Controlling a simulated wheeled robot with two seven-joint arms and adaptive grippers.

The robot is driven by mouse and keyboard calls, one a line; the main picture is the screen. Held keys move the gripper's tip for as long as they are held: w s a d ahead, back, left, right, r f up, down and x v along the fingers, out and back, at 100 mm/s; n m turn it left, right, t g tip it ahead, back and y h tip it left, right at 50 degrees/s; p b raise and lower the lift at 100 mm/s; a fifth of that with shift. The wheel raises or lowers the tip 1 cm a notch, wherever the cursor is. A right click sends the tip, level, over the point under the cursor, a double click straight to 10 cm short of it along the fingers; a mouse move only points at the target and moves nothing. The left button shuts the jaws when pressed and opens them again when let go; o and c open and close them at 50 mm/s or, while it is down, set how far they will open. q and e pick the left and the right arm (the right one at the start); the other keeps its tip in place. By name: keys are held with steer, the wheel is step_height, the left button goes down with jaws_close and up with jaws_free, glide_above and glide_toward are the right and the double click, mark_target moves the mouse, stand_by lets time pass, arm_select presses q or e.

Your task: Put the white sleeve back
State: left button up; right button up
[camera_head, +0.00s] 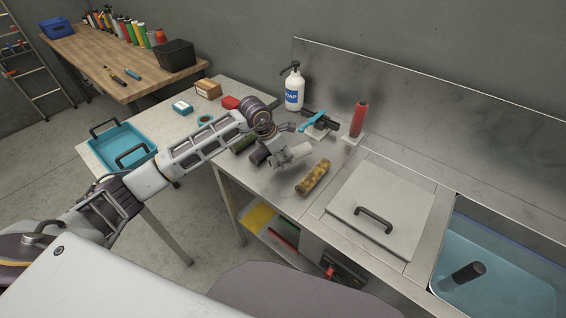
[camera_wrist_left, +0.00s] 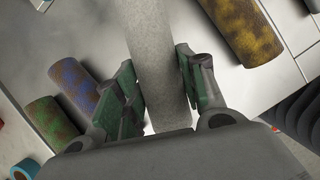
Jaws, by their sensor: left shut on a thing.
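My left gripper (camera_head: 283,155) is over the steel worktop and shut on the white sleeve (camera_head: 300,151). In the left wrist view, the pale, plain sleeve (camera_wrist_left: 156,65) runs between the two green-padded fingers (camera_wrist_left: 160,85). I cannot tell whether the sleeve touches the worktop. A mottled yellow-brown sleeve (camera_head: 313,178) lies to its right, apart from it. A purple sleeve (camera_head: 259,155) and a green sleeve (camera_head: 243,143) lie to the left, partly behind my arm; both show in the left wrist view (camera_wrist_left: 76,86) (camera_wrist_left: 50,124). My right gripper is out of view.
A red cylinder (camera_head: 358,119) stands upright on a pale base. A soap bottle (camera_head: 293,91) and a black item with a blue strip (camera_head: 318,122) are behind the gripper. A handled lid (camera_head: 385,195) and a water-filled basin (camera_head: 500,265) are at right. A blue tray (camera_head: 122,147) sits at left.

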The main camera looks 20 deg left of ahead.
arm_select(q)
step_height(320, 180, down, 3)
steer(key=shift+r, duration=0.15)
steer(key=shift+f, duration=0.25)
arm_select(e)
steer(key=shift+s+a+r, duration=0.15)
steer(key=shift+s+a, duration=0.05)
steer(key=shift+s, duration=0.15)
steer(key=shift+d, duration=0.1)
arm_select(q)
steer(key=shift+f, duration=0.15)
steer(key=o, duration=0.8)
steer(key=shift+o, duration=1.1)
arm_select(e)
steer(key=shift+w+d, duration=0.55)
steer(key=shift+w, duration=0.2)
